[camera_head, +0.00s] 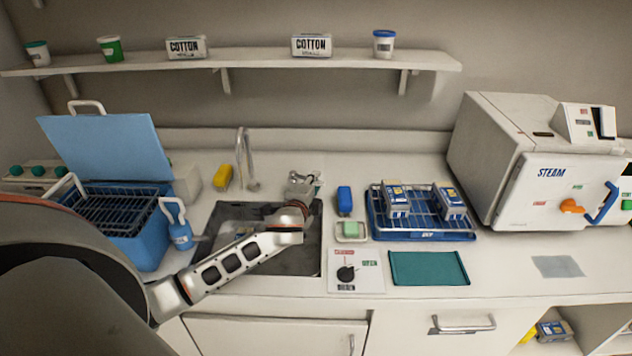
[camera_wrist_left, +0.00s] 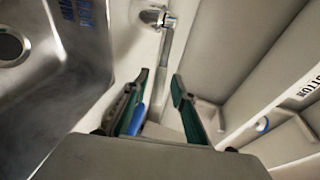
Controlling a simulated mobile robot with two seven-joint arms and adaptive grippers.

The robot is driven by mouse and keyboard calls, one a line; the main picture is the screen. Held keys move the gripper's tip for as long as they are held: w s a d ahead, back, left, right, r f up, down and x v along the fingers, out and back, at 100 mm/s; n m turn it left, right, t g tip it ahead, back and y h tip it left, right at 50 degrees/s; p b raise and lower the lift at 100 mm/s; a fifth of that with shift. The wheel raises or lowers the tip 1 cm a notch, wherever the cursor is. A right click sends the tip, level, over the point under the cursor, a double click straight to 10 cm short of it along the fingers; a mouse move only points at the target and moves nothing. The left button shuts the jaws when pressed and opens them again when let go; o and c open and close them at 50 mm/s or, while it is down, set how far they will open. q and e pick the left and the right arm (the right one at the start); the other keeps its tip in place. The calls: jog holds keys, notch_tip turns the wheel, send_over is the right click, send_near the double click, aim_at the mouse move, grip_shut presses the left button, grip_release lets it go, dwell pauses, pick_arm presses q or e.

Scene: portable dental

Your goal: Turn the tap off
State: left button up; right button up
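The chrome tap (camera_head: 245,158) stands behind the sink, with its curved spout rising toward the shelf. Chrome tap parts (camera_wrist_left: 158,20) also show at the top of the left wrist view. My left arm reaches across the sink, and my left gripper (camera_head: 303,180) is at its back right corner, to the right of the spout. In the left wrist view its two dark green fingers (camera_wrist_left: 162,95) stand apart with a gap between them. The tap parts lie beyond the fingertips, apart from them. I cannot tell whether water runs. My right gripper is not in view.
The sink (camera_head: 300,255) is partly covered by my arm. A blue bottle (camera_head: 345,201), a small dish (camera_head: 351,232) and a blue rack (camera_head: 420,234) stand to its right. A knob panel (camera_head: 358,284) lies in front. A shelf (camera_head: 270,58) runs above along the wall.

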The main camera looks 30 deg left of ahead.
pick_arm(q)
jog(key=shift+x, duration=0.8)
grip_shut()
jog(key=shift+s+a, duration=0.1)
